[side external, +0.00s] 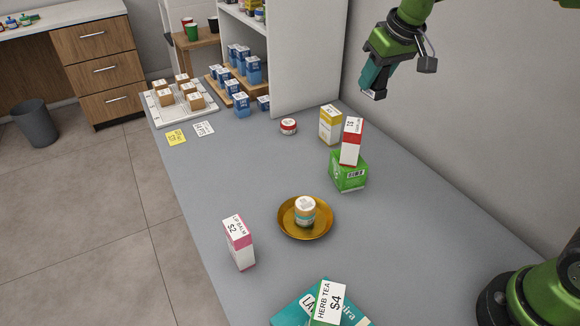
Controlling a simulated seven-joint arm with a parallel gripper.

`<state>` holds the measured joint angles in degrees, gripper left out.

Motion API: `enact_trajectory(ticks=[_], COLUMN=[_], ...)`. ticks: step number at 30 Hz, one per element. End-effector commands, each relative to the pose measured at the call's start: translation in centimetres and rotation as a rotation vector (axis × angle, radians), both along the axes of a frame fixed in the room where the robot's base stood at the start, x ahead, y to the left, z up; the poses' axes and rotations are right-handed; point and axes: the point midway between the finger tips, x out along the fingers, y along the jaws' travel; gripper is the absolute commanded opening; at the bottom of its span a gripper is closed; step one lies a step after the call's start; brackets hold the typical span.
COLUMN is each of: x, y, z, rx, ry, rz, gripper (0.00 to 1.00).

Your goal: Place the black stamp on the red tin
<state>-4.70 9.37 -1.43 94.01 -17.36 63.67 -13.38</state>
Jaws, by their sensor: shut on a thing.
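The red tin (288,127) is small and round with a pale label on its top, and sits flat on the grey counter near the back, left of the yellow box. Its top is bare. My gripper (375,95) is raised high at the upper right, above and to the right of the tin and well apart from it. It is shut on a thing. Only a small dark piece shows at its tip, too small to tell finger from stamp. I see no black stamp elsewhere on the counter.
A yellow box (330,124) and a red-and-white box (351,141) on a green box (348,172) stand right of the tin. A gold plate (284,222) bears a jar (305,211). A divider panel (306,60) rises behind the tin.

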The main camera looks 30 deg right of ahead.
Motion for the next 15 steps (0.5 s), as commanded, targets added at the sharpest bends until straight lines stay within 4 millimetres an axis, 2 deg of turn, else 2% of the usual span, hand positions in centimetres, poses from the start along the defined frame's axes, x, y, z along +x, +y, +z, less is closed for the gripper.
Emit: enact_trajectory(ticks=[1, 3, 6, 15], x=[1.8, 3.9, 6.3, 10.4], y=[0.8, 1.8, 3.1, 6.1], z=[-0.1, -0.2, -0.4, -1.3], rx=[-0.001, -0.001, -0.004, -0.013], ry=[0.003, 0.004, 0.003, -0.001], rz=[0.004, 0.003, 0.001, 0.002], gripper=[0.02, 0.02, 0.02, 0.02])
